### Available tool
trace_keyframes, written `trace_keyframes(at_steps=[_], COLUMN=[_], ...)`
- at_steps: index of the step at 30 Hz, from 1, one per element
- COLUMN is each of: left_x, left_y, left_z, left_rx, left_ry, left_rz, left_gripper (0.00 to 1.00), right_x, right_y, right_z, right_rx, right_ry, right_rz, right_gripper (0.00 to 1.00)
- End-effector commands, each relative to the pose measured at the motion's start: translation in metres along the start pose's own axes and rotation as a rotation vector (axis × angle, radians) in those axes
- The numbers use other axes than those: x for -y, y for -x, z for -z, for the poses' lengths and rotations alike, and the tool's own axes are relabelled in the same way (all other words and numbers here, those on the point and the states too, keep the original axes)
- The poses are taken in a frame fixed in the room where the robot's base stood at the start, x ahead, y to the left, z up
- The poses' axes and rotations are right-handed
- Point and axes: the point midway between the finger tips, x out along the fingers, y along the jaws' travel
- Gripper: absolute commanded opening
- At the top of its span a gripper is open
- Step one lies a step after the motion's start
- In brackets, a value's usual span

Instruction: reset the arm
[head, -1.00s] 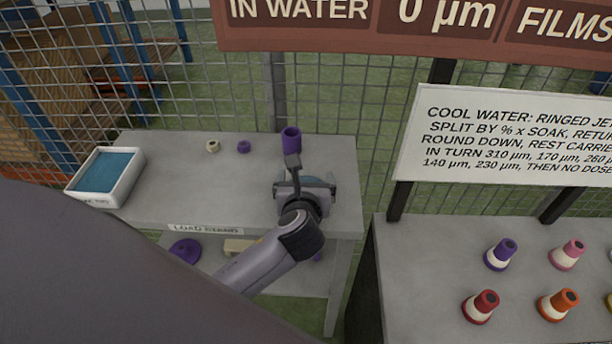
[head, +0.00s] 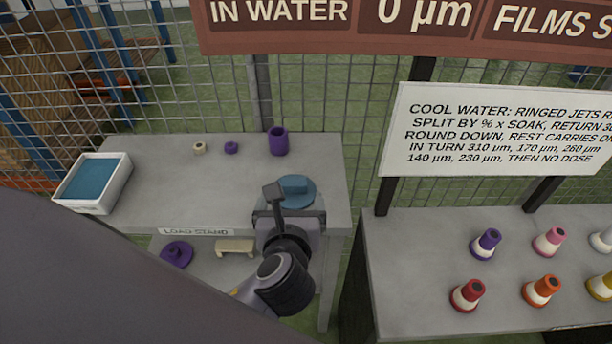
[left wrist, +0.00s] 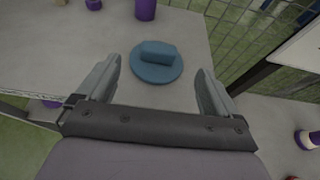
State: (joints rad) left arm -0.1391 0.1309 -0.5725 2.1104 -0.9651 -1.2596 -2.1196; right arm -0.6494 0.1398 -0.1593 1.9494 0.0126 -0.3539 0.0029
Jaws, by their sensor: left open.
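My left gripper (head: 283,205) is over the front right part of the load stand (head: 170,215) in the head view. In the left wrist view its two fingers (left wrist: 155,85) are apart with nothing between their tips. A blue round disc with a raised bar handle (head: 297,190) lies on the stand just beyond the gripper; it also shows in the left wrist view (left wrist: 157,66), ahead of the fingers and apart from them. A purple cup (head: 278,141) stands upright behind the disc. My right gripper is in neither view.
A white tray with a blue inside (head: 92,183) stands at the stand's left end. A cream ring (head: 199,148) and a small purple ring (head: 231,147) lie near the back. A purple lidded piece (head: 176,254) is on the lower shelf. Coloured cones stand on the right table (head: 410,290). Wire fence runs behind.

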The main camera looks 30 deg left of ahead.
Motion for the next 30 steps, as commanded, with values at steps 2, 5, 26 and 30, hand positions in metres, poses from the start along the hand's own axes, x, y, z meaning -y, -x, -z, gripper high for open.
trace_keyframes(at_steps=[2,5,26,30], left_x=[0.000,0.000,-0.070,-0.083], left_y=[0.000,0.000,0.036,0.054], left_z=[0.000,0.000,0.089,0.105], left_rx=[0.000,-0.001,-0.458,-0.520], left_ry=[0.000,0.004,1.377,1.698], left_rz=[0.000,0.000,-0.369,-0.545], left_gripper=[0.94,0.94,0.94,0.94], right_x=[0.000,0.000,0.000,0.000], right_y=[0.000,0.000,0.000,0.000], right_z=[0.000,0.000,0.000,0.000], right_rx=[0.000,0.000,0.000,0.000], right_ry=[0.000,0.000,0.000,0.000], right_rz=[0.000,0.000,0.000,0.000], right_gripper=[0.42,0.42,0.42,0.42])
